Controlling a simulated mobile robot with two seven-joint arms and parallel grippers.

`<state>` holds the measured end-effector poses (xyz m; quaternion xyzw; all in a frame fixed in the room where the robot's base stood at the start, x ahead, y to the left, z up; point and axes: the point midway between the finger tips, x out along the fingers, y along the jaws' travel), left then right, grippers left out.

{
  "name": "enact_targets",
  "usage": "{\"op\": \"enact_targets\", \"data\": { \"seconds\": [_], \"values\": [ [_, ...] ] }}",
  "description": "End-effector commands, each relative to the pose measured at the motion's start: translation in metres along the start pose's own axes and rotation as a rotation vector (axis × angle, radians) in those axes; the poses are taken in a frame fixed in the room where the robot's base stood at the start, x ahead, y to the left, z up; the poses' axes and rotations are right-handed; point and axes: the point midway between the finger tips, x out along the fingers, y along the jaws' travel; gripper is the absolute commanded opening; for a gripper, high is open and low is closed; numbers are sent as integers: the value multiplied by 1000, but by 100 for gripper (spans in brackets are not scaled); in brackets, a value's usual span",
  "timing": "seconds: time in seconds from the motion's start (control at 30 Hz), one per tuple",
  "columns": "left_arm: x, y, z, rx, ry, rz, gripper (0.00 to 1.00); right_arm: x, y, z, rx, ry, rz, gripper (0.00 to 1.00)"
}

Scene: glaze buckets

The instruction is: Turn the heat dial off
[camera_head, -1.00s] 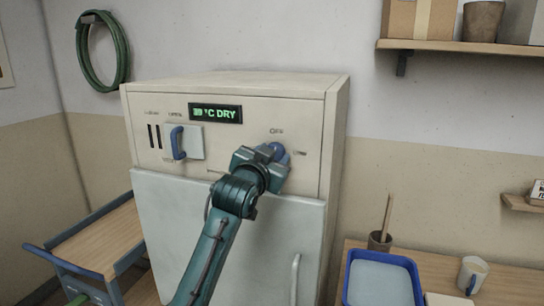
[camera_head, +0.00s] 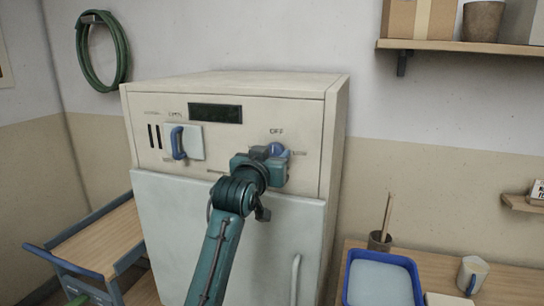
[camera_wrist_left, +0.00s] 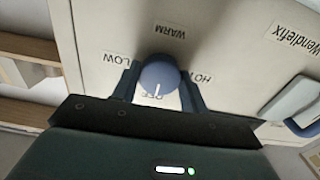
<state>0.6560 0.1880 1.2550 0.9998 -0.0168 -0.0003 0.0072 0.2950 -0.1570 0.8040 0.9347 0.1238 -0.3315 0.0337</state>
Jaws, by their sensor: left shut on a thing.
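The blue heat dial (camera_head: 279,149) sits on the upper right of the pale cabinet's front panel, under the word OFF. In the left wrist view the round dial (camera_wrist_left: 159,75) shows a white line that points at the OFF label, with LOW, WARM and HOT around it. My left gripper (camera_head: 270,158) is shut on the dial, one finger on each side; its fingers partly hide the dial in the head view. The display (camera_head: 215,113) on the panel is dark. My right gripper is in neither view.
A blue lever (camera_head: 178,143) is on the panel's left. The cabinet door (camera_head: 175,215) lies below, with an upright handle (camera_head: 295,280). A trolley (camera_head: 95,240) stands at left; a table with a blue tray (camera_head: 352,285) and a mug (camera_head: 472,274) stands at right.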

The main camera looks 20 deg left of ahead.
Motion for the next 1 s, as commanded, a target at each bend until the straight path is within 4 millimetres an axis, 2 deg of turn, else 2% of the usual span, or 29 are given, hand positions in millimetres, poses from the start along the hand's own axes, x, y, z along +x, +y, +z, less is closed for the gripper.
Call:
{"op": "enact_targets", "data": {
  "seconds": [0.13,0.17,0.4,0.77,0.87,1.0],
  "values": [
    [0,0,0,-4,0,1,21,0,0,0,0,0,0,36],
    [0,0,0,-4,0,1,45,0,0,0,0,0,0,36],
    [0,0,0,-2,0,1,65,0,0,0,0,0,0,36],
    [-6,0,1,-1,1,1,65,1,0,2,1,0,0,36],
    [-19,0,2,-1,1,1,65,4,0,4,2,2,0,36],
    [-47,0,2,-1,3,1,65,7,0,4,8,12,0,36]
  ]
}}
